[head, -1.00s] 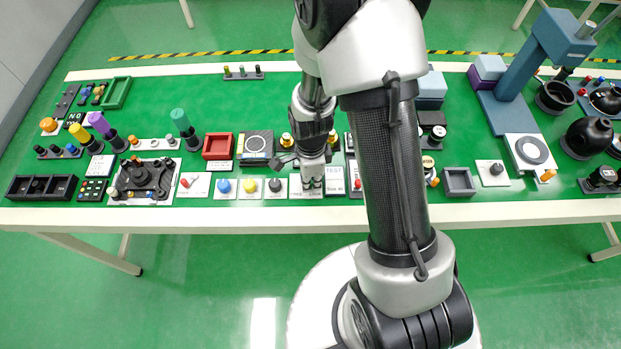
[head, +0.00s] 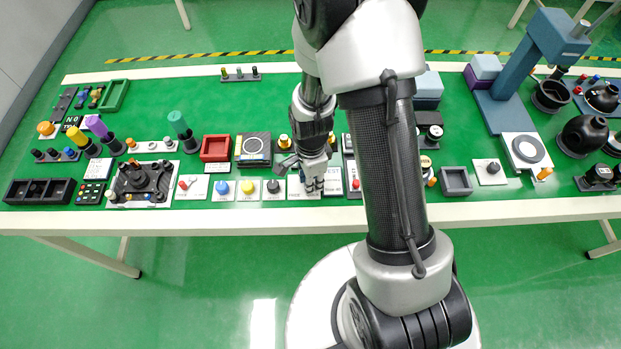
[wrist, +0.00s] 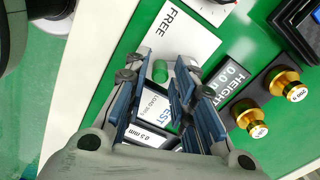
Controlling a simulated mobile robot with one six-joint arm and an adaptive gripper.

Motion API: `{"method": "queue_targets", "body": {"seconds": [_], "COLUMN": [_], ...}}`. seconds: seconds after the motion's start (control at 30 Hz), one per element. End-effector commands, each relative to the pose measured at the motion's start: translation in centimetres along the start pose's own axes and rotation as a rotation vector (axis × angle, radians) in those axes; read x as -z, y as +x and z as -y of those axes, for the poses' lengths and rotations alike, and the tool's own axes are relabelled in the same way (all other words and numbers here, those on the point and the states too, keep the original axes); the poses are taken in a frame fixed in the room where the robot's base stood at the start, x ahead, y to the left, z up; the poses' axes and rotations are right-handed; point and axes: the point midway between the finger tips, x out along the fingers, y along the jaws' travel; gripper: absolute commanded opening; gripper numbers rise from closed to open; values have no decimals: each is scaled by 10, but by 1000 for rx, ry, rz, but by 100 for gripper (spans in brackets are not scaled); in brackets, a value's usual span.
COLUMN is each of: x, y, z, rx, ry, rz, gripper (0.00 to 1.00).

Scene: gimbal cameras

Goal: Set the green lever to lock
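The green lever (wrist: 160,70) shows in the wrist view as a small green knob between my fingertips, over a white plate (wrist: 186,30) lettered FREE. No lock label is readable. My gripper (wrist: 160,82) has its two blue-padded fingers apart, one on each side of the knob. I cannot tell whether either pad touches it. In the head view my gripper (head: 313,188) is low over the plate near the table's front edge, and it hides the lever there.
Brass weights (wrist: 281,83) and a HEIGHT display (wrist: 232,78) lie to the right in the wrist view. In the head view, a yellow knob (head: 247,187) and a black knob (head: 273,187) are left of my gripper. A TEST panel (head: 334,184) is close on its right.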

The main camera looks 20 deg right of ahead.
Motion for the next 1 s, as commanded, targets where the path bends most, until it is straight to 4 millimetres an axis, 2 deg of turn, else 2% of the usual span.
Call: {"method": "queue_targets", "body": {"seconds": [0.1, 0.4, 0.53, 1.0], "x": [0, 0, 0, 0], "y": [0, -1, -10, -101], "z": [0, 0, 1, 1], "rx": [0, 0, 3, 5], "ry": [0, 1, 1, 0], "rz": [0, 0, 0, 0], "gripper": [35, 35, 35, 35]}}
